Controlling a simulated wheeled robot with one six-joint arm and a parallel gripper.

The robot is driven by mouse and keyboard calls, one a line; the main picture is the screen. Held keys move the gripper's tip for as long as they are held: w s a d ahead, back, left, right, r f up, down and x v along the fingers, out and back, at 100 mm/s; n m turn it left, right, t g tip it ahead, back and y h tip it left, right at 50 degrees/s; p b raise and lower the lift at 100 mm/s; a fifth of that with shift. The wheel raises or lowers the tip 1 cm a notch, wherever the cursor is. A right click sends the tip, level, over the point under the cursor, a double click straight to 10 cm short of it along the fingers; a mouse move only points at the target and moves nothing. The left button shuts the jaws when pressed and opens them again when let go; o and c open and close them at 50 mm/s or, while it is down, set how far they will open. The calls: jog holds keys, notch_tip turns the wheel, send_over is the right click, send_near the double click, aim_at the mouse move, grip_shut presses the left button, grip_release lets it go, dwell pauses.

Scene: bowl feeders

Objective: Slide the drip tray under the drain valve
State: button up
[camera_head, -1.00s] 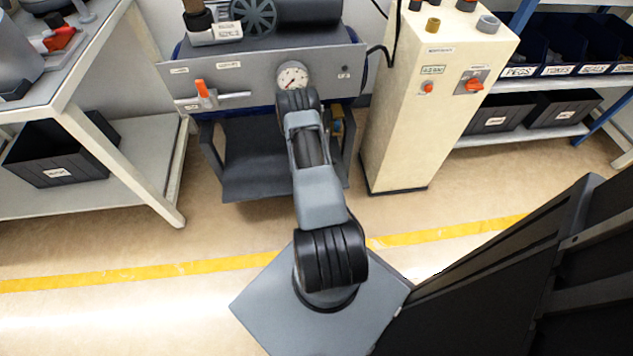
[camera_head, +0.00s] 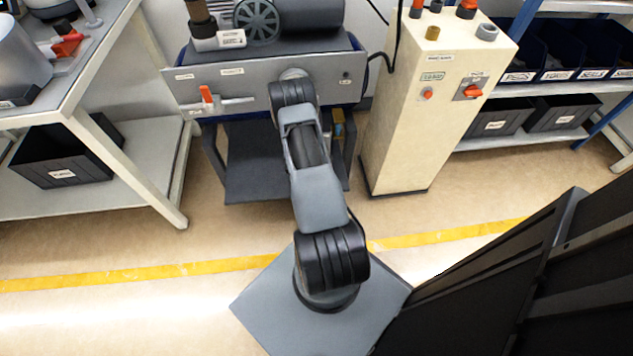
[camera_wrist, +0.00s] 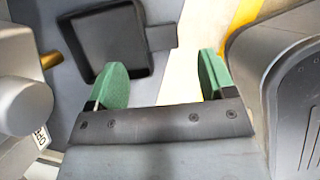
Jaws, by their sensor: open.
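In the wrist view the drip tray (camera_wrist: 118,50) is a dark, square, shallow tray with a short tab handle (camera_wrist: 162,37) on its right side. It lies on a grey surface. My gripper (camera_wrist: 161,65) is open, with two green fingers wide apart and nothing between them. The handle shows beyond the gap between the fingertips; whether it is level with them I cannot tell. A brass piece (camera_wrist: 51,60), perhaps the drain valve, shows left of the tray. In the head view my arm hides the gripper and the tray.
A machine panel with an orange-handled lever (camera_head: 207,95) stands above a dark grey shelf (camera_head: 250,155). A cream control cabinet (camera_head: 410,125) stands close on the right. A white workbench (camera_head: 125,150) is on the left.

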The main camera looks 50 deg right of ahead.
jog(key=s+p+v, duration=0.1)
jog(key=p+v, duration=0.1)
jog(key=v, duration=0.6)
jog(key=shift+w, duration=0.45)
